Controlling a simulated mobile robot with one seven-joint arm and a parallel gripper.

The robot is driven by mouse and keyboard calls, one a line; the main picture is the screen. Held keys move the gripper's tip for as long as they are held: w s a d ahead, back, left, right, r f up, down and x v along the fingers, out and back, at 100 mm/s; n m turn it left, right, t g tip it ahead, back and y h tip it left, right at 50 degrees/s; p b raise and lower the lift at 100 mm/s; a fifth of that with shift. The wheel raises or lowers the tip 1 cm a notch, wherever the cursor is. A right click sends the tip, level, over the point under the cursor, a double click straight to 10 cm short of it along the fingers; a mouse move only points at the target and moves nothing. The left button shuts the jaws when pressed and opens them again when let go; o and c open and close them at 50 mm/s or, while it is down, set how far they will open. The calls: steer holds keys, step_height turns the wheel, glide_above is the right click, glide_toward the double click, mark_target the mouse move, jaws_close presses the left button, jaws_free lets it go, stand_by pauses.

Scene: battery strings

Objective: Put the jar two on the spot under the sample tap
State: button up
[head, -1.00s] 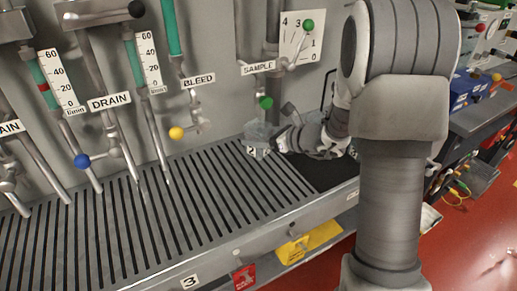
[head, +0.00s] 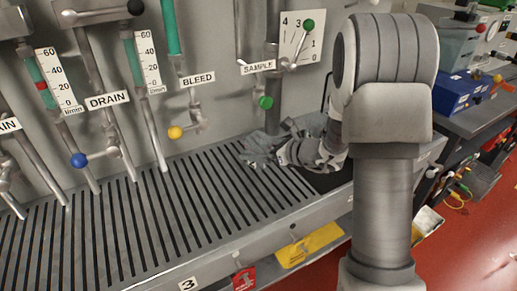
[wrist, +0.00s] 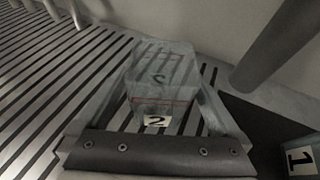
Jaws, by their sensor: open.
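Jar two (wrist: 163,85), a clear, boxy jar with a white "2" label and a red line, stands upright on the slatted grate in the wrist view. My gripper (wrist: 163,66) is open, with one finger on each side of the jar. Whether either finger touches it I cannot tell. In the head view my gripper (head: 262,148) is low over the grate below the sample tap (head: 266,102), which has a green knob. There the jar is hard to make out among the fingers. The exact spot under the tap cannot be made out.
Another item labelled "1" (wrist: 300,160) stands at the right edge of the wrist view, near a dark area. A pipe (wrist: 285,45) slants down close to the right of my gripper. The bleed tap (head: 176,132) is to the left. The grate (head: 130,225) is clear at left.

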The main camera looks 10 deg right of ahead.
steer(key=shift+r, duration=0.1)
steer(key=shift+r+p, duration=0.2)
steer(key=shift+p, duration=0.1)
steer(key=p+v, duration=0.2)
steer(key=v, duration=1)
steer(key=s+a+r+n+g, duration=0.4)
steer(key=s+a+n, duration=0.2)
steer(key=a+n, duration=0.1)
steer(key=s+a+r+n+g+h, duration=0.1)
steer(key=s+r+n+h, duration=0.15)
steer(key=s+n, duration=0.45)
steer(key=s+a+r+n+g+h, duration=0.1)
steer(key=s+n+g+h, duration=0.15)
steer(key=s+n, duration=0.55)
steer(key=s+d+r+n+t+h, duration=0.3)
steer(key=d+n+h, duration=0.1)
steer(key=d+n, duration=0.1)
step_height(320, 180, up, 12)
steer(key=p, duration=1.1)
steer(key=shift+f+n, duration=0.2)
steer(key=shift+n, duration=0.1)
